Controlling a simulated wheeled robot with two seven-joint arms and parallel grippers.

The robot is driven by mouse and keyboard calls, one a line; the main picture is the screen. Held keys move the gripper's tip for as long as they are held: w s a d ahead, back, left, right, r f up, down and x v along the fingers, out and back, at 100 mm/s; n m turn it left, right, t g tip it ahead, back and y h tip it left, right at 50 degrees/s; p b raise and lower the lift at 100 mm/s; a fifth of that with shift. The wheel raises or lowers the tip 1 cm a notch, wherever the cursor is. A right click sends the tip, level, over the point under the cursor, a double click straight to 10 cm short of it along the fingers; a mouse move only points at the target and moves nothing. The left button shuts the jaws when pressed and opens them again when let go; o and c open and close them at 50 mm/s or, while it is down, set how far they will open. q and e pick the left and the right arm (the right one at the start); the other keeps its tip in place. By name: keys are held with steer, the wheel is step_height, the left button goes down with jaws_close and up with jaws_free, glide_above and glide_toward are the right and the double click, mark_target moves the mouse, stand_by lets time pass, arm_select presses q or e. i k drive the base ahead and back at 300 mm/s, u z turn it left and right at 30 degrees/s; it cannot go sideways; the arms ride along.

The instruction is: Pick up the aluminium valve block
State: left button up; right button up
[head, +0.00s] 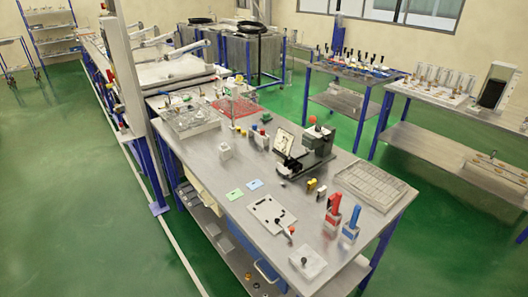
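I see no valve block that I can name with certainty at this size. A small pale grey block (226,152) stands on the workbench (213,171), left of its middle. A flatter pale block (307,263) with a dark round part on top lies near the bench's front corner. A light plate (271,215) with dark marks lies between them, with a small red-tipped part at its right edge. Neither of my grippers is in view, and nothing is seen touching these things.
A black device (318,141) stands mid-bench, with a compartment tray (372,186) to its right. Red (333,203) and blue (352,220) upright items stand near the front edge. A red grid tray (235,106) is farther back. Green floor is free at left.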

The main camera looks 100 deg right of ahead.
mark_target(224, 151)
steer(key=z, duration=2.1)
steer(key=i, duration=1.7)
steer(key=z, duration=0.7)
